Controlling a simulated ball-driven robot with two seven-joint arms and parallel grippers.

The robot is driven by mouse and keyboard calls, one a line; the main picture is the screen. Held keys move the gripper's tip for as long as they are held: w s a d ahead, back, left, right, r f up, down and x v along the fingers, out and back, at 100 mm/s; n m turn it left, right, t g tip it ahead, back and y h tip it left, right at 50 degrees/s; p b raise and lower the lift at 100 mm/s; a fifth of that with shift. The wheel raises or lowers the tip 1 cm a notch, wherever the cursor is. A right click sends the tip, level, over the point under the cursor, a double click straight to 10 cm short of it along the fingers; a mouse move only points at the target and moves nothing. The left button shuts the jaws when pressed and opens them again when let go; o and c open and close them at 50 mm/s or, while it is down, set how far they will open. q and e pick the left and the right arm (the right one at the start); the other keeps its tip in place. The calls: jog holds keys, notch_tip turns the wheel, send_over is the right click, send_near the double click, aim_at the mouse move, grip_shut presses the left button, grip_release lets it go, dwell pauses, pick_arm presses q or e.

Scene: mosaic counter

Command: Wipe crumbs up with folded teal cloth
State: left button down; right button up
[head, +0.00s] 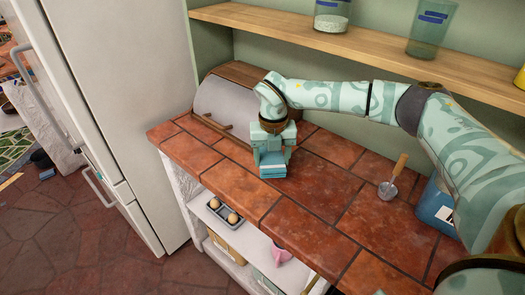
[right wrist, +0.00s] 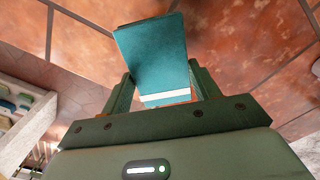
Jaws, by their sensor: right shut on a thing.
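The folded teal cloth (head: 272,171) is between the fingers of my right gripper (head: 272,158), over the brown tiled counter (head: 325,185). In the right wrist view the cloth (right wrist: 153,55) stands out beyond the fingers as a flat teal block with a pale stripe near the gripper. My right gripper (right wrist: 163,88) is shut on it. I cannot tell whether the cloth touches the tiles. I cannot make out any crumbs for certain. My left gripper is not in view.
A bread box (head: 222,100) stands behind the gripper at the left. A small scoop with a wooden handle (head: 389,190) lies to the right, near a blue container (head: 435,208). A shelf (head: 370,48) with jars runs above. The counter's front right part is clear.

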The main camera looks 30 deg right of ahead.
jog(key=shift+s+r+p, duration=0.1)
jog(key=shift+r+p, duration=0.75)
jog(key=shift+r, duration=0.4)
